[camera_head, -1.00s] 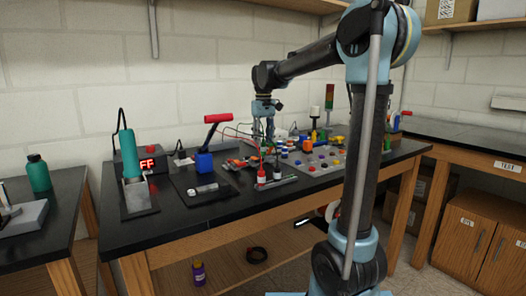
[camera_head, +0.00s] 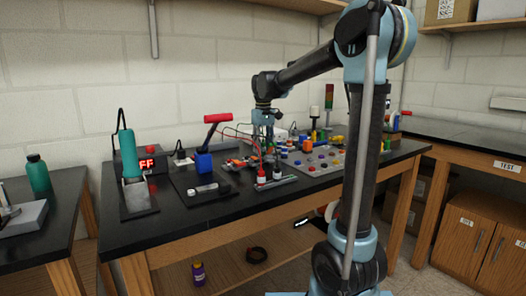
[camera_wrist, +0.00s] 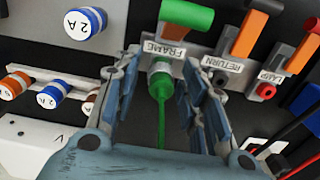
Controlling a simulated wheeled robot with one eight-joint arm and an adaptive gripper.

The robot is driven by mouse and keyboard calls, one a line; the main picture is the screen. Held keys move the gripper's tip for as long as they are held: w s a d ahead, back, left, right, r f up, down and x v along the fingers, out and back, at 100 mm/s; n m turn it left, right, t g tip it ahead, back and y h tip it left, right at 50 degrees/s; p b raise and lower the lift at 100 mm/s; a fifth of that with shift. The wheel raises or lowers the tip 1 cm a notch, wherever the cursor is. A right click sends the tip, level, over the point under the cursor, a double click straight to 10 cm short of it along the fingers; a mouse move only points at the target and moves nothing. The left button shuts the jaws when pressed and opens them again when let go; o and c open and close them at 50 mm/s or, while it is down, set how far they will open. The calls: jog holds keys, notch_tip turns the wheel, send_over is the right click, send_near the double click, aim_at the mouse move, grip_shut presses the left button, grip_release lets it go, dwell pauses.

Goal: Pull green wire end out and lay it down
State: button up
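In the wrist view the green wire end (camera_wrist: 160,80) sits at the terminal labelled FRAME (camera_wrist: 165,50), with its green wire running down toward the camera. It appears to be seated in the terminal; the exact contact is hidden. A green lever (camera_wrist: 187,14) stands above that terminal. My gripper (camera_wrist: 162,72) has one finger on each side of the green wire end, with small gaps showing. It looks open around it. In the head view my gripper (camera_head: 265,146) is low over the bench, and the wire end is too small to tell.
To the right are the RETURN (camera_wrist: 219,70) and LAMP (camera_wrist: 268,77) terminals with orange levers. Numbered round pieces, such as the blue one marked 2 A (camera_wrist: 85,23), lie to the left. A red-handled blue device (camera_head: 204,161) stands left of my gripper on the black bench (camera_head: 170,225).

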dwell(0.7)
grip_shut()
jog(key=shift+r, duration=2.95)
jog(key=shift+s+a, duration=0.3)
jog(key=shift+a, duration=0.55)
